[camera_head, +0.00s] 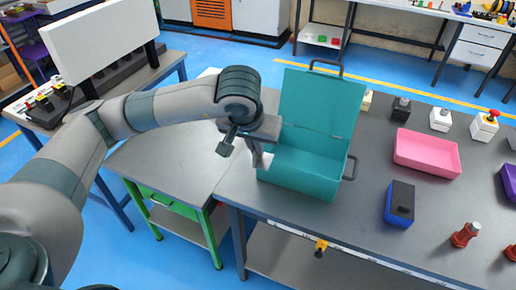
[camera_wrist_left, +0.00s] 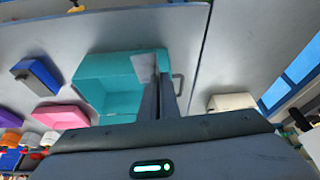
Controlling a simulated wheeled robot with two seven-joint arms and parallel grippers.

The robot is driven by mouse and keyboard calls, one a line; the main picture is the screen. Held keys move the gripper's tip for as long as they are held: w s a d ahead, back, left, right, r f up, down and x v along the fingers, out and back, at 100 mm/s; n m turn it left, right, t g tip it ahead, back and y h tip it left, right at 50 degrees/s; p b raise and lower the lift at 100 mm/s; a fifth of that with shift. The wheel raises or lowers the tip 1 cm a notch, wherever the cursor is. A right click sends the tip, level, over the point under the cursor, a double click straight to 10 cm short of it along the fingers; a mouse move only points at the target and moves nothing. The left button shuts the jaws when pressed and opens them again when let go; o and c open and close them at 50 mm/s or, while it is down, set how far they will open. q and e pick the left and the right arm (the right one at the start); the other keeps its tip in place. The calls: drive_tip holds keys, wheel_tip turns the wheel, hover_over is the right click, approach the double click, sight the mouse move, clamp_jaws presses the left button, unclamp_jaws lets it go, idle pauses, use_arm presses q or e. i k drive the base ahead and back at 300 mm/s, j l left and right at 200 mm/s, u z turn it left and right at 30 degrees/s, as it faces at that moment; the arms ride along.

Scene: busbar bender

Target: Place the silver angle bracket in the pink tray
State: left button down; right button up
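The silver angle bracket (camera_head: 264,161) is a small light-grey piece at the tips of my left gripper (camera_head: 257,146), over the left end of the open teal toolbox. In the left wrist view the bracket (camera_wrist_left: 147,66) shows as a pale plate against the teal box, and the narrow dark fingers (camera_wrist_left: 160,92) are close together on it. The pink tray (camera_head: 428,154) lies on the grey table to the right of the toolbox and looks empty. It also shows at the left of the left wrist view (camera_wrist_left: 58,117). My right gripper is not in view.
The teal toolbox (camera_head: 301,176) has its lid (camera_head: 320,103) raised, between my left gripper and the pink tray. A blue-and-black block (camera_head: 399,204) stands in front of the tray. Small boxes with buttons (camera_head: 440,119) stand behind it, and a red part (camera_head: 465,235) stands at the front right.

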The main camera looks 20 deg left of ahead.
sight(424, 156)
drive_tip(key=i+l+z, duration=0.15)
drive_tip(key=l, duration=0.35)
drive_tip(key=i+l+z, duration=0.15)
drive_tip(key=l, duration=0.3)
drive_tip(key=i+l+z, duration=0.1)
drive_tip(key=i+l, duration=0.25)
drive_tip(key=i+l+z, duration=0.15)
drive_tip(key=l, duration=0.35)
drive_tip(key=i, duration=0.1)
